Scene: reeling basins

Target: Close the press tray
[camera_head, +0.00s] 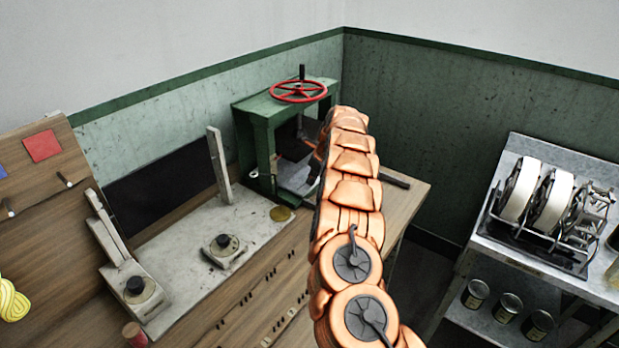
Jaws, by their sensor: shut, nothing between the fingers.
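The press is a green frame (258,112) on the wooden bench, with a red handwheel (300,91) on top. A light grey, flat piece that looks like the press tray (296,177) shows low in the press opening, left of my arm. My orange arm rises from the bottom of the picture and covers the right part of the press front. How far the tray sticks out is hidden behind it. My gripper is not clearly seen; the arm's far end hides it. Whether it touches the tray cannot be told.
A dark bar (396,180) lies at the bench's right, beyond my arm. A stone-like slab with round-knobbed weights (224,245) and an upright post (219,165) is left of the press. A metal stand with white reels (552,200) is at the right.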

